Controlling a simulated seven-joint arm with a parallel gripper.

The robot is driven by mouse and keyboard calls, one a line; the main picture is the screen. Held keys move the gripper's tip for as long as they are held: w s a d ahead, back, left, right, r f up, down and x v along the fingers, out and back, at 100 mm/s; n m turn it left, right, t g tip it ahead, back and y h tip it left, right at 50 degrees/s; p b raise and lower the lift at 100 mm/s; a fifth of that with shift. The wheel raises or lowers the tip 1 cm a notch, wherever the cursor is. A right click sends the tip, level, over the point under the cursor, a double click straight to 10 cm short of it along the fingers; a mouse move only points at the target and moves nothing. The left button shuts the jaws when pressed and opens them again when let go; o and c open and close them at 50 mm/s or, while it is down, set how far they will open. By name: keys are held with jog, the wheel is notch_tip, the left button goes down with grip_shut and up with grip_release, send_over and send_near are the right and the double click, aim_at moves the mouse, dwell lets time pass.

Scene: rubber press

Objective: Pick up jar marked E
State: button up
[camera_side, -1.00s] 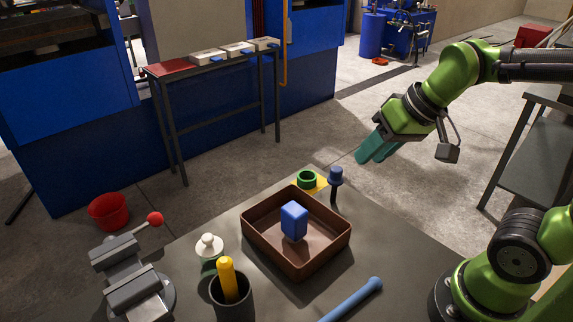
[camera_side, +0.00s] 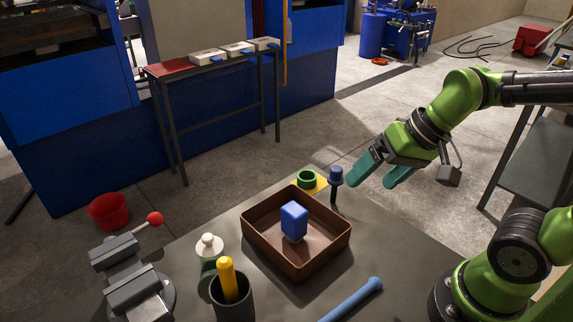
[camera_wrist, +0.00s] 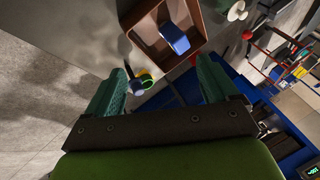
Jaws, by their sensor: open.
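No letter E is legible in either view, so I cannot tell which thing is the marked jar. A white rounded jar-like thing with a knob (camera_side: 209,247) stands left of the brown tray; a white thing also shows at the top of the wrist view (camera_wrist: 237,12). A blue block (camera_side: 294,221) stands in the brown tray (camera_side: 262,243), and it also shows in the wrist view (camera_wrist: 175,38). My gripper (camera_side: 371,181) is open and empty, in the air right of and above the tray. Its teal fingers frame the wrist view (camera_wrist: 162,66).
A green ring (camera_side: 307,178) on a yellow patch and a blue-topped post (camera_side: 335,176) stand behind the tray. A dark cup (camera_side: 232,302) holds a yellow-handled thing. A vise (camera_side: 135,270) is at left. A blue bar (camera_side: 352,299) lies in front.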

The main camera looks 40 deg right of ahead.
jog(key=a+f+m+g+y, duration=0.3)
jog(key=a+f, duration=0.2)
jog(key=m+t+y, duration=0.5)
jog(key=m, duration=1.2)
send_near(212, 244)
jog(key=shift+y, duration=0.3)
jog(key=x, duration=0.5)
jog(key=shift+a+f, duration=0.2)
jog(key=shift+a, duration=0.15)
jog(key=x, duration=0.4)
jog(key=shift+w+a+f, duration=0.1)
jog(key=shift+w+a, duration=0.15)
jog(key=shift+w, duration=0.1)
grip_shut()
